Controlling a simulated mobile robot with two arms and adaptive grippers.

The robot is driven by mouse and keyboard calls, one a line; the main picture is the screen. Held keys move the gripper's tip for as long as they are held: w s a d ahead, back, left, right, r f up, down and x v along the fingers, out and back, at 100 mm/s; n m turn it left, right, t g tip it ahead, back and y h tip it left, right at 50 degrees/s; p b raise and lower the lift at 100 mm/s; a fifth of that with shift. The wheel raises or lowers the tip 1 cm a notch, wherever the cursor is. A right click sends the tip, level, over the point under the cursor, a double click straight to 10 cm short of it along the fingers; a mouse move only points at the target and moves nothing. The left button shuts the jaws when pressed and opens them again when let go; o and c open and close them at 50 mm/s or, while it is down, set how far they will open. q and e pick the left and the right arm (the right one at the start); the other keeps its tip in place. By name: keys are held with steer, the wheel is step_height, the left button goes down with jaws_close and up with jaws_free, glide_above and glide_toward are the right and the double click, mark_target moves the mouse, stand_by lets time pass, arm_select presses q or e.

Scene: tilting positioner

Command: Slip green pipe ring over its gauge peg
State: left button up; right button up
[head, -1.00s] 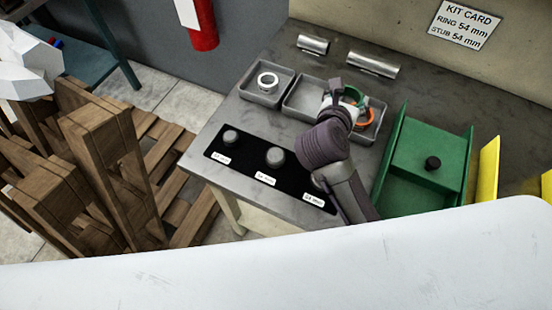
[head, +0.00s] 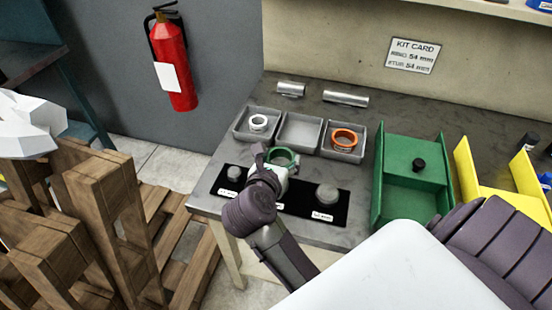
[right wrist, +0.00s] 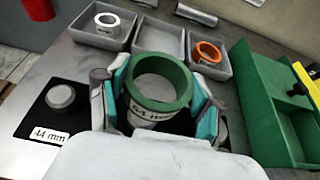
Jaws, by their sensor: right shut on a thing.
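The green pipe ring (head: 283,153) is held in my right gripper (head: 279,168). It also shows in the right wrist view (right wrist: 158,104), between the two fingers, its opening facing up and a printed size label on its near side. In the head view the ring appears at the back edge of the black gauge board (head: 288,207). A grey peg stands at the board's left (head: 234,173) and a wider one at its right (head: 327,194). The left peg (right wrist: 62,97) has a 44 mm label in the right wrist view.
Behind the board are a tray with a white ring (head: 258,122), an empty tray (head: 300,117) and one with an orange ring (head: 344,138). A green box (head: 404,190) with a black knob stands right of the board. Two metal stubs (head: 346,98) lie at the back.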

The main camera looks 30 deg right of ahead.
steer(key=shift+f, duration=0.4)
steer(key=shift+f+b, duration=0.25)
steer(key=shift+b, duration=0.15)
steer(key=shift+a+f+b, duration=0.1)
steer(key=shift+f+b, duration=0.6)
steer(key=shift+f, duration=0.45)
steer(key=shift+f+b, duration=1.6)
steer(key=shift+f, duration=0.2)
arm_select(q)
step_height(320, 180, down, 7)
steer(key=shift+s+a+r+b, duration=0.15)
steer(key=shift+a+r+b, duration=0.05)
steer(key=shift+a+b, duration=0.2)
arm_select(e)
steer(key=shift+f, duration=0.5)
